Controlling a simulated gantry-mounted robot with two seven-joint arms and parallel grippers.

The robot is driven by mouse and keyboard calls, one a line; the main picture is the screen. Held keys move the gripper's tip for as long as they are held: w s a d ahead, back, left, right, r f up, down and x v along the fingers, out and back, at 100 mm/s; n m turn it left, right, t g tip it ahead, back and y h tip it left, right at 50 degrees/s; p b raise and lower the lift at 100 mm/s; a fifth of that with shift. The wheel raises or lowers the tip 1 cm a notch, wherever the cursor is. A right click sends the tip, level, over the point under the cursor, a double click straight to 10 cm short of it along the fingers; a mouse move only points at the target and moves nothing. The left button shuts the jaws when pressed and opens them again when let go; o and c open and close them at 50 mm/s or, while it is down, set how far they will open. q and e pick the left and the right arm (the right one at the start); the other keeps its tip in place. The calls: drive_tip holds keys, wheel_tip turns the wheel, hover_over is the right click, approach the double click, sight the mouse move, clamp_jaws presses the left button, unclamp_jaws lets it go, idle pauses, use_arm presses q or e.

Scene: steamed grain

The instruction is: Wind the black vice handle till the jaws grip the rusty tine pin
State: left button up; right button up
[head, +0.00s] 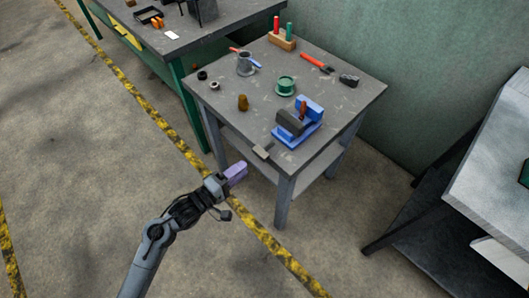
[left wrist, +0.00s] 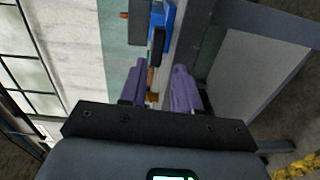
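The blue vice (head: 297,134) stands near the front right of the small grey table, with a dark grey jaw block (head: 291,122). The rusty tine pin (head: 303,109) stands upright at the jaws; I cannot tell if they touch it. My left gripper (head: 238,172), with purple fingers, is off the front edge, apart from the vice. The left wrist view shows its fingers (left wrist: 159,82) spread, with the blue vice (left wrist: 167,14) and a black part (left wrist: 157,40), perhaps the handle, beyond them.
A workbench (head: 210,30) is behind left. Open floor lies in front.

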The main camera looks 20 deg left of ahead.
sight(265, 149)
use_arm(q)
drive_tip(key=b+x, duration=0.1)
drive_tip(key=x, duration=0.2)
drive_tip(key=b+x, duration=0.1)
drive_tip(key=x, duration=0.3)
drive_tip(key=b+x, duration=0.1)
drive_tip(key=x, duration=0.3)
drive_tip(key=shift+r, duration=0.3)
drive_tip(key=shift+s, duration=0.1)
clamp_jaws()
